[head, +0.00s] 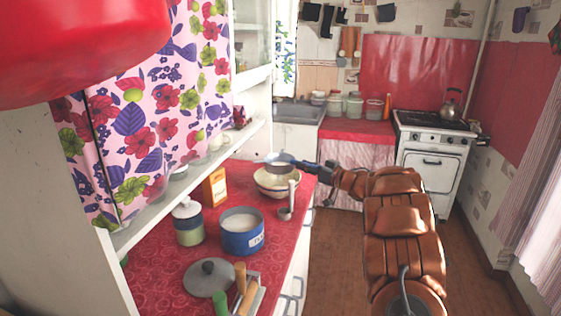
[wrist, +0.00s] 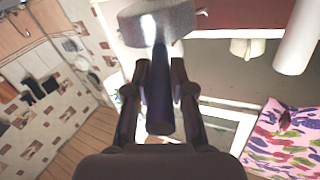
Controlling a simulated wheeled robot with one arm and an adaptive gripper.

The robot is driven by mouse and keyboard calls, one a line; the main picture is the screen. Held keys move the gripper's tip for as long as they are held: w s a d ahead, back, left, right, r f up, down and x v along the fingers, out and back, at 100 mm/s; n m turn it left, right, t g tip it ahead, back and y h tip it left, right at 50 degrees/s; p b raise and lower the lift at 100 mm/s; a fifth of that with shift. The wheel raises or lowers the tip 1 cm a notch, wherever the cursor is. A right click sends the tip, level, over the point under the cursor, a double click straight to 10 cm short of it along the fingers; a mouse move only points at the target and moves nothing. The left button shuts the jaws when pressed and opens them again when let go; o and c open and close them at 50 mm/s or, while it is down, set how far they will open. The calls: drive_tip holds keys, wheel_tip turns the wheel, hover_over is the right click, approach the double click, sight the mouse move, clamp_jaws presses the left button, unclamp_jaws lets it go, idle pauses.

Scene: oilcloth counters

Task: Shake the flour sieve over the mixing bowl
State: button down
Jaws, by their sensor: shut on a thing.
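My gripper (head: 326,174) is shut on the dark handle of the flour sieve (head: 281,159). The sieve has a grey metal rim and extends left from my gripper, above the cream mixing bowl (head: 276,190). In the head view the sieve overlaps the bowl's far rim; the exact gap between them is hard to tell. In the wrist view the dark handle lies between the two fingers of my gripper (wrist: 161,88), and the grey sieve (wrist: 155,24) shows beyond them at the top. The sieve's inside and the bowl's contents are not clearly visible.
On the red counter stand an orange box (head: 215,188), a lidded jar (head: 188,224) and a blue tin (head: 243,240) of white powder. A metal scoop (head: 285,213) is close to the bowl's front right. A grey lid (head: 208,279) lies nearer. Shelves overhang the left.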

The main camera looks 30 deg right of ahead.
drive_tip(key=shift+w+d+p, duration=0.25)
drive_tip(key=shift+d+p, duration=0.25)
drive_tip(key=shift+d, duration=0.3)
drive_tip(key=shift+s+a+f, duration=0.15)
drive_tip(key=shift+a, duration=0.3)
drive_tip(key=a+b, duration=0.1)
drive_tip(key=a, duration=0.1)
drive_tip(key=s+a, duration=0.1)
drive_tip(key=a, duration=0.1)
drive_tip(key=shift+s+a+b, duration=0.15)
drive_tip(key=shift+a+b, duration=0.1)
drive_tip(key=shift+b, duration=0.15)
